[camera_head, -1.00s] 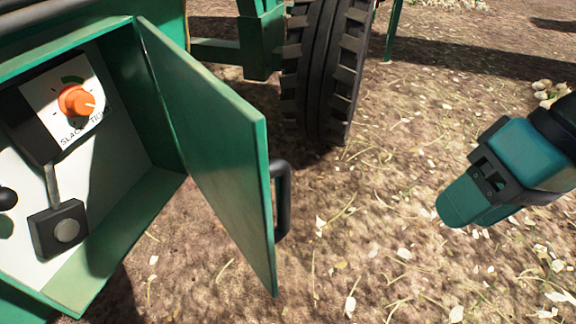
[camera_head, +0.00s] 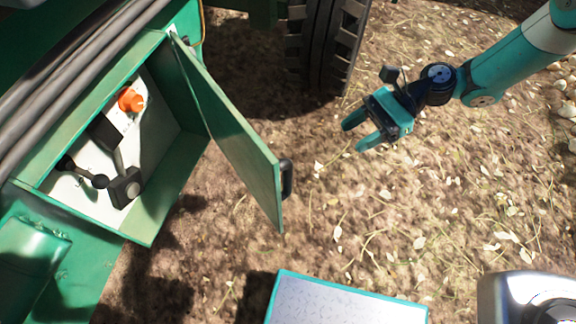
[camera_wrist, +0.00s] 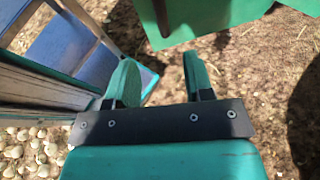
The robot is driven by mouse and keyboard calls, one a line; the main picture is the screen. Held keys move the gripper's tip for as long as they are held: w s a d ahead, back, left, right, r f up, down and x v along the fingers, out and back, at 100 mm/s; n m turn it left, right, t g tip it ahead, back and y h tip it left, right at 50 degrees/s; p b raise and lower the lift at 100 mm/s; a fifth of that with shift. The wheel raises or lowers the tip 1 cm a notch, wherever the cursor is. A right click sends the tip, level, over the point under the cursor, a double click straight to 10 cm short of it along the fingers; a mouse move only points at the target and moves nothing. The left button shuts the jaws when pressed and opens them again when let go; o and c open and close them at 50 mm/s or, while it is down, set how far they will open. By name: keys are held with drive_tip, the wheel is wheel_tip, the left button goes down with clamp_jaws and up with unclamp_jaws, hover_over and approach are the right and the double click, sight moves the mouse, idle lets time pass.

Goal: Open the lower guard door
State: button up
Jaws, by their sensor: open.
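The green guard door (camera_head: 232,135) stands swung open from a green box (camera_head: 150,238) on the left in the head view. Its black handle (camera_head: 287,179) is on the outer face near the free edge. Inside the box show an orange knob (camera_head: 131,99) and a dark lever with a grey button. My gripper (camera_head: 354,134) is open and empty, to the right of the door and apart from it. In the wrist view its two teal fingers (camera_wrist: 160,85) are spread, with a green panel (camera_wrist: 205,20) beyond them; I cannot tell whether this is the door.
A black tyre (camera_head: 322,45) stands behind the door. Grey pipes (camera_head: 75,75) run along the machine at upper left.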

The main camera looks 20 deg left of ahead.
sight(288, 177)
drive_tip(key=x, duration=1.6)
drive_tip(key=shift+s+a+f, duration=0.2)
drive_tip(key=shift+s+f, duration=0.05)
clamp_jaws()
